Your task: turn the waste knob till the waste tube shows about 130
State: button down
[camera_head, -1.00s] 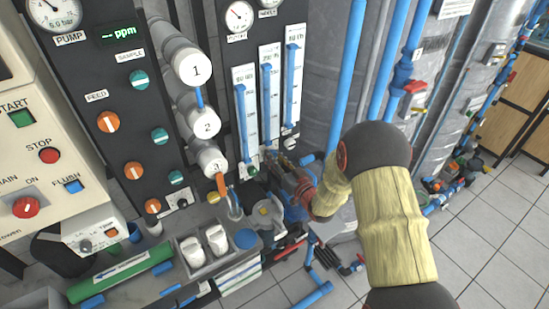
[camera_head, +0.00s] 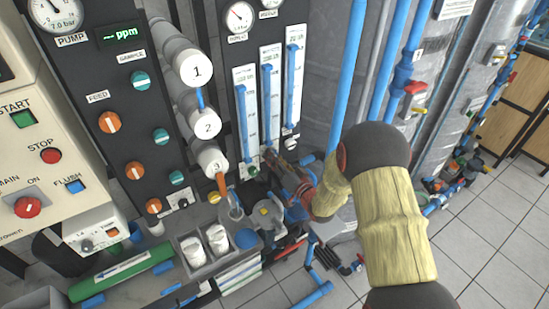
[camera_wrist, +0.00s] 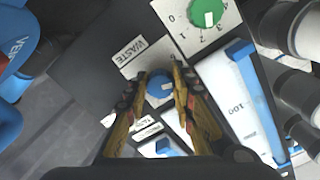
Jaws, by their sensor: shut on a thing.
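The waste knob (camera_wrist: 158,86) is a blue round knob with a pale mark, beside a white WASTE label (camera_wrist: 130,50) in the wrist view. My gripper (camera_wrist: 160,92) has its yellow and dark fingers on both sides of this knob and is shut on it. In the head view my gripper (camera_head: 290,175) is at the foot of the flow tubes and hides the knob. The flow tubes (camera_head: 268,100) stand upright with blue columns; their figures are too small to read there. In the wrist view one tube scale (camera_wrist: 235,95) shows a 100 mark beside blue.
A green knob (camera_wrist: 207,12) on a numbered plate is close to my gripper. White numbered housings (camera_head: 193,68), a beaker (camera_head: 232,208) under an orange tube and a grey tray (camera_head: 205,262) are left of my arm. Blue pipes (camera_head: 345,75) rise behind it.

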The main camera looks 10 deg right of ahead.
jog(key=c, duration=1.6)
grip_release()
jog(key=shift+o, duration=0.5)
jog(key=shift+s, duration=0.1)
jog(key=v, duration=1.1)
jog(key=shift+s, duration=0.35)
jog(key=shift+d, duration=0.2)
